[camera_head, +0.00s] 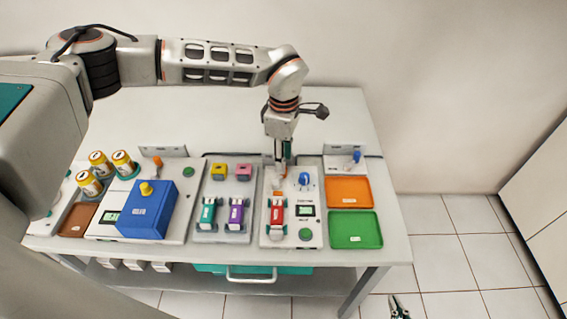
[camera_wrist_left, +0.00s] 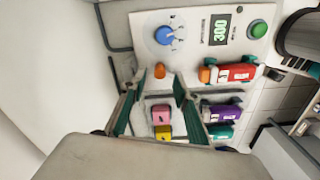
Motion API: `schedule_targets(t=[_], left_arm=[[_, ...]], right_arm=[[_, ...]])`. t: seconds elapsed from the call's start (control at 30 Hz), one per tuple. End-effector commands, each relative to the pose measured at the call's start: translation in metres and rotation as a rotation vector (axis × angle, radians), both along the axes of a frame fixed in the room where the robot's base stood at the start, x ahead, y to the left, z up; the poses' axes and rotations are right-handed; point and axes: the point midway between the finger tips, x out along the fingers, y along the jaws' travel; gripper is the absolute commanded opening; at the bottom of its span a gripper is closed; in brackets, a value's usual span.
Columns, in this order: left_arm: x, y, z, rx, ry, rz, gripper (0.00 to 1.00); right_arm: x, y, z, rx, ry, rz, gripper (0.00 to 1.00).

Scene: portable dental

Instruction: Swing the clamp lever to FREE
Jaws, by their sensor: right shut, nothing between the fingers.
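In the left wrist view an orange knob (camera_wrist_left: 159,70), which looks like a lever end, sits just beyond and between the fingertips of my left gripper (camera_wrist_left: 157,82). The two teal fingers stand apart, and I cannot tell whether they touch the knob. In the head view my left gripper (camera_head: 282,160) points down at the back of the right-hand device panel (camera_head: 309,220) and largely hides this knob. No FREE mark is readable. My right gripper (camera_head: 398,306) is shut and empty at the bottom edge, over the floor.
A blue dial (camera_head: 305,180), a red carriage (camera_head: 276,218) and a green button (camera_head: 305,234) are close by on the panel. Orange (camera_head: 348,191) and green (camera_head: 356,229) trays lie to the right. A blue box (camera_head: 147,210) stands left.

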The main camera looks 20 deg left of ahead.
Motion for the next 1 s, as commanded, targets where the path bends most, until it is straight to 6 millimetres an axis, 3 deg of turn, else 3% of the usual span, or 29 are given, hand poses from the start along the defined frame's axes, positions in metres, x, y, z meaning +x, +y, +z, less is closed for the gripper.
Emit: schedule_targets(t=[0.2, 0.57, 0.7, 1.0], left_arm=[[0.000, 0.000, -0.024, -0.001, 0.001, 0.000, 0.31], [0.000, -0.001, -0.029, -0.001, 0.000, -0.001, 0.31], [0.000, -0.001, -0.029, -0.001, 0.000, -0.001, 0.00], [0.000, 0.000, -0.029, -0.002, 0.001, 0.012, 0.00]], right_arm=[[0.000, 0.000, 0.002, 0.000, 0.000, 0.000, 0.00], [0.000, 0.000, 0.003, 0.000, 0.000, 0.000, 0.00], [0.000, 0.000, 0.002, 0.000, -0.001, 0.000, 0.00], [0.001, 0.000, 0.003, 0.000, -0.001, 0.000, 0.00]])
